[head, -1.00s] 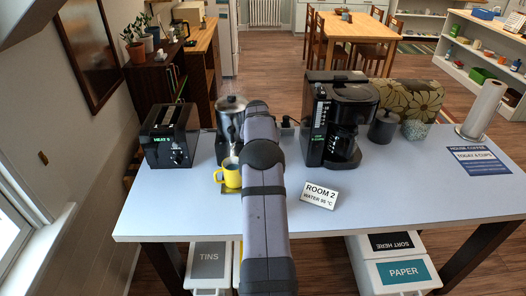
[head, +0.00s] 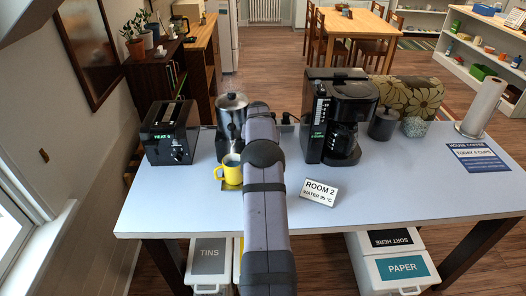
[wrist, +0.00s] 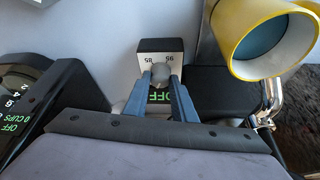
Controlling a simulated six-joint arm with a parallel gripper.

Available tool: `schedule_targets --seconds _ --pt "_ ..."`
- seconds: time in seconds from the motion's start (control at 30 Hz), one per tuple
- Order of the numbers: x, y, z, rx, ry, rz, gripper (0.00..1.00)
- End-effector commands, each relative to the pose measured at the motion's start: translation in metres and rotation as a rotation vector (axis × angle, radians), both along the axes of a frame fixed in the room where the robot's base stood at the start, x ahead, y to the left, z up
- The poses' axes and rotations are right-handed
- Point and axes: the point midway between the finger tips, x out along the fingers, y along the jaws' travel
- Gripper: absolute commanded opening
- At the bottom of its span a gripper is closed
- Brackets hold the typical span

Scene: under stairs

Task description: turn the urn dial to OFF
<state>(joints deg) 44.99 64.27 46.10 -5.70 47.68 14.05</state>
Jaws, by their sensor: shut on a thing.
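The silver urn (head: 231,108) stands at the back left of the table, partly hidden by my arm. In the wrist view its control box (wrist: 160,46) appears upside down, with the marks 95 and 85. The grey round dial (wrist: 160,70) sits between the two blue fingers of my gripper (wrist: 161,80), which is shut on it. The dial's pointer cannot be made out. My gripper is hidden behind my arm in the head view.
A yellow mug (head: 230,175) stands close by the urn and shows beside my gripper in the wrist view (wrist: 262,45). A black toaster (head: 169,135) is to the left. A black coffee maker (head: 338,125) is to the right.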

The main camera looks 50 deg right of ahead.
Motion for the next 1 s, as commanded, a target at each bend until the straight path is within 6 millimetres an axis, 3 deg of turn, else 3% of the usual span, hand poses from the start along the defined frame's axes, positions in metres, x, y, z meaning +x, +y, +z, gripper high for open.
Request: schedule_targets --seconds 0.5,0.97,1.0 --pt "-0.0018 -0.0032 -0.0001 -0.001 -0.002 0.347 0.01" --pt "-0.0014 -0.0029 0.0013 -0.003 -0.002 0.407 0.01" --pt "-0.0014 -0.0029 0.0013 -0.003 -0.002 0.407 0.31"
